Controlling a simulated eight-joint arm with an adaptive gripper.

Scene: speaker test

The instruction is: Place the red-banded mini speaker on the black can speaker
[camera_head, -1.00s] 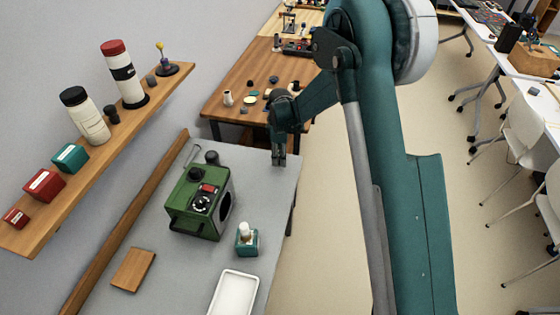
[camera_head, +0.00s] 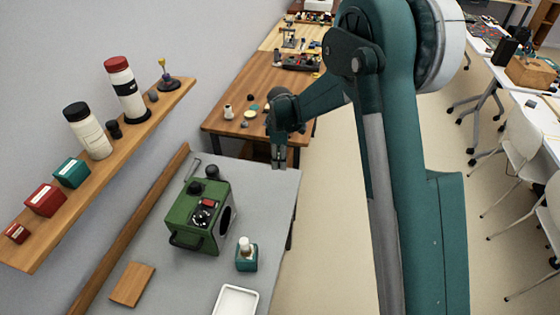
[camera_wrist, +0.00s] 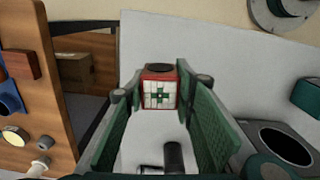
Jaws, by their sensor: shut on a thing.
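My gripper (camera_head: 278,160) hangs over the far right corner of the grey table (camera_head: 265,195). In the wrist view its green fingers (camera_wrist: 160,110) are shut on a small red-edged block with a white face, a green cross and a dark round top. This appears to be the red-banded mini speaker (camera_wrist: 160,88). It is too small to make out in the head view. The black can speaker (camera_head: 212,172) appears to be the dark cylinder behind the green box. It also shows in the wrist view (camera_wrist: 173,157), below the held block and apart from it.
The green box (camera_head: 185,215) with a dark round opening stands nearby. A teal block (camera_head: 247,260) holding a small bottle, a white tray (camera_head: 236,302) and a wooden plate (camera_head: 132,285) lie nearer. A loaded wall shelf (camera_head: 100,175) is left; a wooden table (camera_head: 222,120) is beyond.

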